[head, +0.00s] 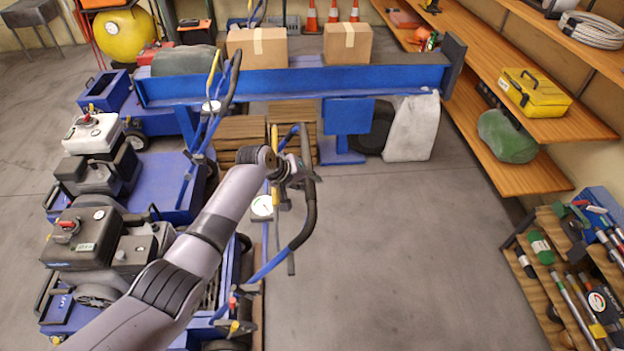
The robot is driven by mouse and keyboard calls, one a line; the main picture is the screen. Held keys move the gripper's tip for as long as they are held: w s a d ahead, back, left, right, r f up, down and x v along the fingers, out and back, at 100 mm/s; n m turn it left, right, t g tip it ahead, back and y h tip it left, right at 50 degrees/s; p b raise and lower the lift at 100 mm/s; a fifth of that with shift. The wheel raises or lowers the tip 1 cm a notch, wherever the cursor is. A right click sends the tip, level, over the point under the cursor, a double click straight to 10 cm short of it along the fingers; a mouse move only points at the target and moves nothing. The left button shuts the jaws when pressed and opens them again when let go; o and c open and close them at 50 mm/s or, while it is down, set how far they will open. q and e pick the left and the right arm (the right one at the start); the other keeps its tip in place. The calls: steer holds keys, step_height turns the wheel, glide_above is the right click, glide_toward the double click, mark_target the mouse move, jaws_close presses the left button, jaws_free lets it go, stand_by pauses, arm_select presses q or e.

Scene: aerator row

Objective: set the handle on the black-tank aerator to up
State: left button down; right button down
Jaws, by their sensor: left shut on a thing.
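The black-tank aerator (85,232) stands at the lower left, its black tank and engine on a blue frame. Its handle (309,215), blue tubing with a black grip, rises at the machine's right side and slants up to the right. A round gauge (262,207) and a yellow lever sit beside it. My left gripper (301,173) is at the upper part of this handle and shut on it; the fingertips are small and partly hidden by the tubing. My left arm covers part of the machine. My right gripper is out of view.
A white-tank aerator (93,133) stands just behind, its handle (232,80) also raised. A blue beam machine (300,85) crosses the back. Wooden shelves (540,180) and a tool rack (575,290) line the right. The grey floor between is clear.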

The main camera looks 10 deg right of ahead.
arm_select(q)
steer(key=shift+s+d+f, duration=0.25)
steer(key=shift+s+d, duration=0.05)
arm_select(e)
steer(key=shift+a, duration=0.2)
arm_select(q)
steer(key=c, duration=1.8)
jaws_free()
steer(key=shift+o, duration=0.8)
steer(key=shift+w+d+f, duration=0.1)
steer(key=shift+d, duration=0.05)
steer(key=shift+o, duration=1.4)
steer(key=shift+w+d, duration=0.2)
steer(key=shift+o, duration=0.2)
steer(key=shift+a, duration=0.2)
steer(key=shift+a+r, duration=0.2)
steer(key=v, duration=1.1)
steer(key=shift+s+a+r, duration=0.15)
steer(key=shift+s+r, duration=0.05)
steer(key=shift+r, duration=0.15)
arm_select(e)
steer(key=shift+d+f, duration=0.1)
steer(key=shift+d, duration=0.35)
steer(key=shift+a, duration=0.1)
